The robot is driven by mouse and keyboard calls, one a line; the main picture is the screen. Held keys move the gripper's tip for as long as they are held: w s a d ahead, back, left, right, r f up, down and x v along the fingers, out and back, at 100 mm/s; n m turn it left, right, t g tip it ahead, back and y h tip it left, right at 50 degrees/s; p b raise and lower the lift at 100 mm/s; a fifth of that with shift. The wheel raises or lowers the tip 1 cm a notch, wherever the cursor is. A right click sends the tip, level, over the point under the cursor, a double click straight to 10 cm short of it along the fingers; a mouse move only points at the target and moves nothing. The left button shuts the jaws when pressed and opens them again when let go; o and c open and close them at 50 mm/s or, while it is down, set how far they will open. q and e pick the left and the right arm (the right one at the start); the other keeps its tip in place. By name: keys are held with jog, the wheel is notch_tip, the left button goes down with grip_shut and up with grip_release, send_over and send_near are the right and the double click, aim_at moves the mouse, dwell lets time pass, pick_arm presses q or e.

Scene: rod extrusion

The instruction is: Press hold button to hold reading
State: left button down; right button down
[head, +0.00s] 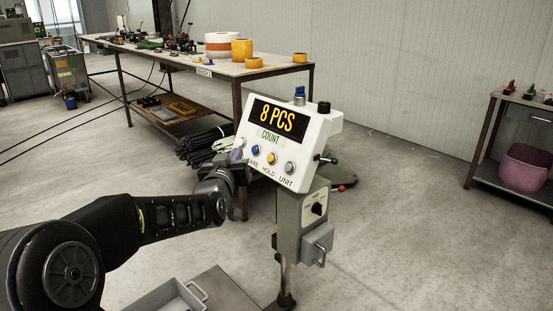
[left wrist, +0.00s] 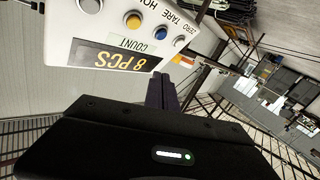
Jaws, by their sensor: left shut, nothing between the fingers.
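The white readout box (head: 308,131) shows "8 PCS" above the word COUNT. Its sloped front has a row of buttons: a grey one at the left, a blue one (head: 256,150), the yellow hold button (head: 272,158) above the word HOLD, and a grey UNIT button (head: 290,167). My left gripper (head: 237,155) is shut and empty at the box's left end, covering the ZERO label. The yellow button is uncovered, to the gripper's right. In the left wrist view the box is upside down, with the yellow button (left wrist: 133,20) beyond the shut fingers (left wrist: 160,88). My right gripper is out of view.
The box stands on a grey post (head: 288,270) with a grey housing and knob (head: 318,209). A workbench (head: 180,62) with tape rolls is behind, black rods (head: 200,143) lie at its near end. A side table with a pink bin (head: 524,167) is at the right.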

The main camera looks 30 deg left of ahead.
aim_at(271, 158)
pick_arm(q)
jog(key=shift+w, duration=0.1)
jog(key=w+d+f+p, duration=0.1)
jog(key=w+d+f, duration=0.1)
jog(key=w+f, duration=0.2)
jog(key=shift+w+d, duration=0.15)
jog(key=shift+w, duration=1.55)
jog(key=shift+w, duration=0.1)
dwell(0.9)
jog(key=shift+w+d+f, duration=0.1)
jog(key=shift+w, duration=0.15)
